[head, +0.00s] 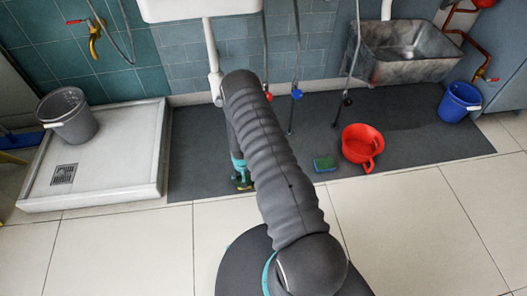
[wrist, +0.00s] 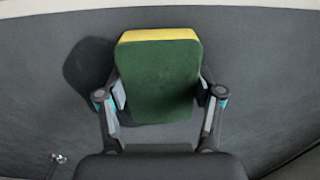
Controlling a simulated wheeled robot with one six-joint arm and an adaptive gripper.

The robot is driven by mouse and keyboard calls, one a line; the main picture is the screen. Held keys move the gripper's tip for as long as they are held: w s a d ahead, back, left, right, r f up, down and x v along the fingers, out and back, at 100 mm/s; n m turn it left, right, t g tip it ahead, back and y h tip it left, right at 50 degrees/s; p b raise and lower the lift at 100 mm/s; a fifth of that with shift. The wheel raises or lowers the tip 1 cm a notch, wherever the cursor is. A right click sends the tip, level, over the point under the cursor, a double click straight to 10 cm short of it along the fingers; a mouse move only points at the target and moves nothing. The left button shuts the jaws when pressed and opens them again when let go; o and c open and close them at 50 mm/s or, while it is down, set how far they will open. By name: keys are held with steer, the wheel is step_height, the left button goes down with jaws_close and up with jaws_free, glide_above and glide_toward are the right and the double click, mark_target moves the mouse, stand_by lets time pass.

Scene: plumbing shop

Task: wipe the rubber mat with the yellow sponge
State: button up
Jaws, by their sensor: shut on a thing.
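The dark grey rubber mat (head: 197,150) lies along the wall on the tiled floor. It also fills most of the wrist view (wrist: 265,75). My gripper (head: 243,180) is over the left part of the mat. In the wrist view my gripper (wrist: 161,100) is shut on the yellow sponge (wrist: 158,35), with its fingers at the sponge's left and right sides. The sponge's dark green face is toward the camera and its yellow edge is at the top. Its shadow falls to the left on the mat; whether the sponge touches the mat I cannot tell. In the head view my arm hides most of it.
A blue bucket (head: 459,101) is at the far right. A white shower tray (head: 112,165) with a grey bucket (head: 68,115) borders the left. Pipes hang behind.

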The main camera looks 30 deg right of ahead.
steer(key=shift+w+a, duration=0.2)
steer(key=shift+a, duration=0.45)
steer(key=shift+w+a, duration=0.2)
steer(key=shift+a, duration=0.45)
steer(key=shift+a+r, duration=0.15)
steer(key=shift+a, duration=0.05)
step_height(320, 180, up, 2)
steer(key=shift+d+r, duration=0.15)
steer(key=shift+r, duration=0.05)
steer(key=shift+r+p, duration=1.5)
steer(key=shift+r, duration=1.2)
